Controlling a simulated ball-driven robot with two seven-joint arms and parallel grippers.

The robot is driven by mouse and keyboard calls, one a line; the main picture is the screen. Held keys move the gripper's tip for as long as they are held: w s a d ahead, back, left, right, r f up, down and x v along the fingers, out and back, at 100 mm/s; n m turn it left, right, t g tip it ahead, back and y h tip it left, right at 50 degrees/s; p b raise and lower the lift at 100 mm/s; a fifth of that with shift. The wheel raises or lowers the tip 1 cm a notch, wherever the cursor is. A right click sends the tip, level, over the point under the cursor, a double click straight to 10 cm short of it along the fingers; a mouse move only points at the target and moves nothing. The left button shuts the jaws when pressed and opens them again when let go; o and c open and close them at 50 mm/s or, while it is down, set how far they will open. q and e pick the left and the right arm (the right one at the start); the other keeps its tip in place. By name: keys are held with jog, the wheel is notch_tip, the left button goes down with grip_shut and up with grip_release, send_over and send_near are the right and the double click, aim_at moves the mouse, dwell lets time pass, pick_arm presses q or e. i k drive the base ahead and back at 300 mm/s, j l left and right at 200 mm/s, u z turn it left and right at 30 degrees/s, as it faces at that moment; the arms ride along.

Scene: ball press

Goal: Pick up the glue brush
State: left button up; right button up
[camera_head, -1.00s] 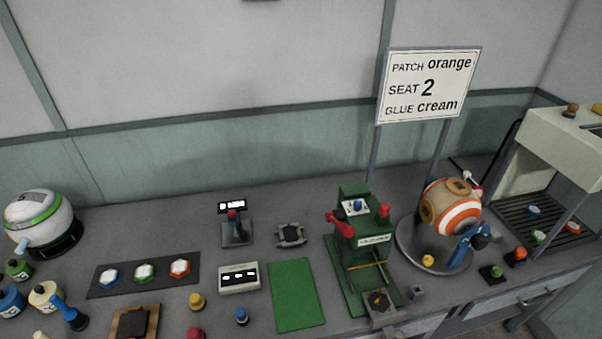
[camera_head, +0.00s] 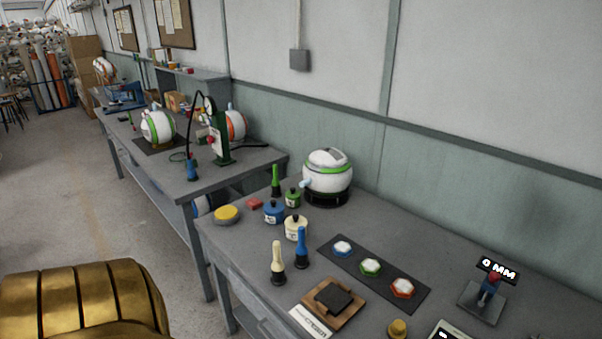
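Three brush-like tools with upright handles stand on the near bench, left of the middle. The cream brush (camera_head: 277,254) is nearest the front edge, with a dark lower end. The blue brush (camera_head: 301,245) stands just right of it. The green brush (camera_head: 275,178) stands farther back. A cream pot (camera_head: 296,228), a blue pot (camera_head: 274,211) and a green pot (camera_head: 293,198) stand among them. The cream pot is behind the cream and blue brushes. Neither gripper is in view.
A white ball with a green band (camera_head: 327,172) rests on a dark stand behind the pots. A dark mat (camera_head: 388,286) holds three coloured pieces. A wooden block (camera_head: 333,304) lies in front, and a yellow disc (camera_head: 227,214) lies left. Another bench (camera_head: 189,180) stands beyond a gap.

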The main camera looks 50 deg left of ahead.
aim_at(276, 182)
jog(key=u, duration=1.8)
